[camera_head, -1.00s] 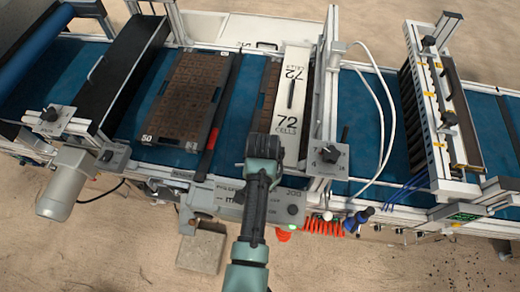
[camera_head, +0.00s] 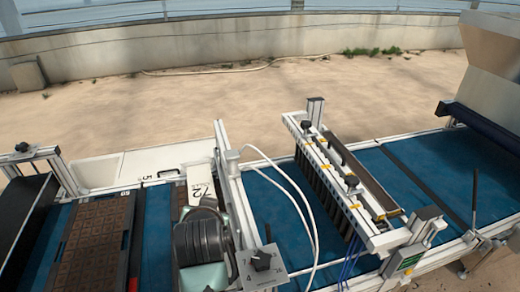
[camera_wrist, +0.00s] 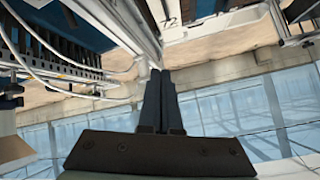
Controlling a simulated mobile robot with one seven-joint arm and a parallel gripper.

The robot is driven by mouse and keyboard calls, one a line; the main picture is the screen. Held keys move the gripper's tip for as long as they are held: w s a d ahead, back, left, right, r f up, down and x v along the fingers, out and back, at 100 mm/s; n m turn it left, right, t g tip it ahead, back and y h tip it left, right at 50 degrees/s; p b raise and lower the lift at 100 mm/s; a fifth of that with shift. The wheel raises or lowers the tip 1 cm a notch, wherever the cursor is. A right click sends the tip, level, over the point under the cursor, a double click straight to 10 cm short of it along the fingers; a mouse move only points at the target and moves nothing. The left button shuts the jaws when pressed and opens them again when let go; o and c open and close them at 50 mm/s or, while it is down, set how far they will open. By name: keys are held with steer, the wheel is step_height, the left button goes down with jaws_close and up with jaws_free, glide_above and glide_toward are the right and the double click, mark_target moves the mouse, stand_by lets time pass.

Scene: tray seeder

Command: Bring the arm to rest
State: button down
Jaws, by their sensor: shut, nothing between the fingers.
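My gripper (camera_wrist: 158,75) shows in the wrist view with its two dark fingers together and nothing between them. The fingers are in the air, and they touch nothing that I can see. Behind the fingertips the wrist view shows part of the seeder's metal frame (camera_wrist: 130,25) and, lower, a wall and glazing. In the head view a dark and teal part of my arm stands at the lower middle, in front of the white 72-cell plate (camera_head: 201,178). The fingers cannot be made out there.
A brown cell tray (camera_head: 92,240) lies on the blue conveyor (camera_head: 265,205) at the left. An upright frame post (camera_head: 228,180) stands close beside my arm. White hoses (camera_head: 290,185), a nozzle bar (camera_head: 335,180) and a hopper (camera_head: 490,55) are farther right. Sandy floor behind the line is open.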

steer(key=s+d+r+n+t+b, duration=0.1)
steer(key=d+r+t+b, duration=0.3)
steer(key=r, duration=0.9)
steer(key=s+d+r+t, duration=0.1)
steer(key=d+r+t, duration=0.3)
steer(key=r, duration=0.8)
steer(key=s+d+r+t+h+b, duration=0.1)
steer(key=s+r+t, duration=0.3)
steer(key=s+r, duration=0.4)
steer(key=s+d+r+t+h+b, duration=0.1)
steer(key=s+d+r+t, duration=0.1)
steer(key=s+r+t, duration=0.3)
step_height(320, 180, up, 3)
steer(key=s, duration=0.2)
steer(key=shift+s+d+r+n, duration=0.2)
steer(key=shift+s+d+n, duration=0.1)
steer(key=shift+s+d, duration=0.05)
